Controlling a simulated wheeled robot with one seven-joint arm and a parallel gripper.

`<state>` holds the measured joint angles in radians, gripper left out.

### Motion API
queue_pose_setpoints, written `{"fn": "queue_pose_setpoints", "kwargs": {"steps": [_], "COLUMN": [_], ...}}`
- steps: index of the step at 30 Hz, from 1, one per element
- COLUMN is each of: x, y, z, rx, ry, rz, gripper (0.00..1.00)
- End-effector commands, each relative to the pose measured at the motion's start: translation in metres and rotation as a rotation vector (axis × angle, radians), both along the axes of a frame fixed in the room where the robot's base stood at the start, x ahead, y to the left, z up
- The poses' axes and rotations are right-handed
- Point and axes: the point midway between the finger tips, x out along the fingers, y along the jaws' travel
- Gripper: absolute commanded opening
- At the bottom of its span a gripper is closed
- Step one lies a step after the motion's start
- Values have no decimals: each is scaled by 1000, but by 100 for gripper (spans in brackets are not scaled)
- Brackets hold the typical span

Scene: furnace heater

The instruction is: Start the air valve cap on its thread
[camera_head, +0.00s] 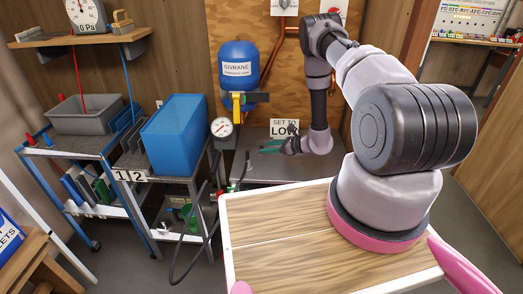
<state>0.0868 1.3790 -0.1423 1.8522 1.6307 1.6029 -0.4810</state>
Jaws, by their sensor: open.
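My gripper (264,147) is open, with green fingers pointing left, low over the grey bench. It is right of the round pressure gauge (222,127) and below the blue tank (238,66) labelled GIVRANE. I see nothing between its fingers. The tank hangs on the wooden wall with a yellow fitting (238,101) under it. I cannot make out the air valve cap or its thread; they are too small or hidden.
A sign reading SET TO LOW (284,128) stands behind my gripper. The grey bench (300,168) is mostly bare. Left are a blue bin (173,136), a grey tub (85,117) and a shelf with a scale (87,15). A dark hose (183,258) hangs down beside the bench.

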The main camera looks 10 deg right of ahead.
Motion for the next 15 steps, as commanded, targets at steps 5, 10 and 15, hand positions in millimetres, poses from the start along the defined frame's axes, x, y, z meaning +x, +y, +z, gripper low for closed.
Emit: {"fn": "queue_pose_setpoints", "kwargs": {"steps": [5,10,15], "x": [16,22,22], "y": [20,27,27], "z": [-10,-13,-13], "rx": [0,0,0], "ry": [-1,1,0], "rz": [4,2,1], "gripper": [60,60,60]}}
